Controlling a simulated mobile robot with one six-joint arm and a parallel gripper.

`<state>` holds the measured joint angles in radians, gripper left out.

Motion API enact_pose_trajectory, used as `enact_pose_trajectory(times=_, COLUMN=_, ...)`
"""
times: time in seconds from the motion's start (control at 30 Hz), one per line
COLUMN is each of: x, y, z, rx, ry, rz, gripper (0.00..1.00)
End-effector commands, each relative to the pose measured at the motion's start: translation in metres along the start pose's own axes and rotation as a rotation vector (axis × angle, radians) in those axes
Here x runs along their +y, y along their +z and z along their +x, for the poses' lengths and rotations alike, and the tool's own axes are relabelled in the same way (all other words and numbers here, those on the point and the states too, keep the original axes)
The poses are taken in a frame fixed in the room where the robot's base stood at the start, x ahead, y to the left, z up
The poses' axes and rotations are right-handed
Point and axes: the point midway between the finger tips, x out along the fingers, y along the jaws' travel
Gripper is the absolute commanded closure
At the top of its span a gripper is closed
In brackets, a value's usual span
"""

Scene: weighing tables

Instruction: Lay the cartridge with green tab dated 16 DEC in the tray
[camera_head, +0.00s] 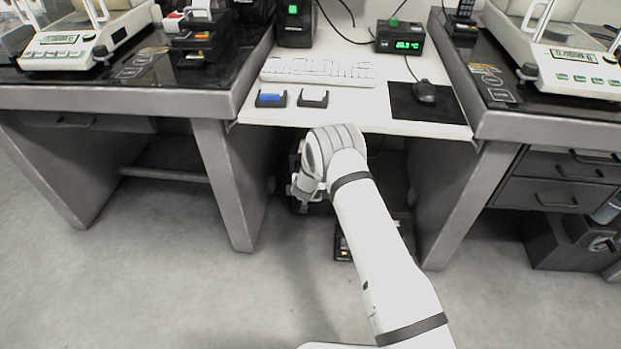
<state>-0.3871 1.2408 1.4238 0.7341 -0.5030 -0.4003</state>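I cannot make out a cartridge with a green tab or any date at this size. Small green patches show on a black box (293,10) at the back and above a black device with a green display (408,45). I cannot tell which thing is the tray. My gripper (304,193) hangs in front of the desk's edge, below its top, apart from the holders; its fingers are too unclear to judge.
A white keyboard (318,71) and a mouse (425,92) on a black mat lie on the desk. Dark tables with balances (82,48) flank it. A stack of black holders (196,42) with coloured pieces stands left. Dark objects sit under the desk. The floor in front is clear.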

Motion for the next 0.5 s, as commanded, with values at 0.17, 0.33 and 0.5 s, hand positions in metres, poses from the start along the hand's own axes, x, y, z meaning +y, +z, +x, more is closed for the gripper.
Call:
enact_pose_trajectory(times=0.17, x=0.0003, y=0.0012, z=0.0012, rx=0.000, ry=0.000, rz=0.000, gripper=0.60)
enact_pose_trajectory(times=0.33, x=0.0004, y=0.0033, z=0.0030, rx=0.001, ry=0.000, rz=0.000, gripper=0.60)
enact_pose_trajectory(times=0.5, x=0.0005, y=0.0053, z=0.0046, rx=0.001, ry=0.001, rz=0.000, gripper=0.60)
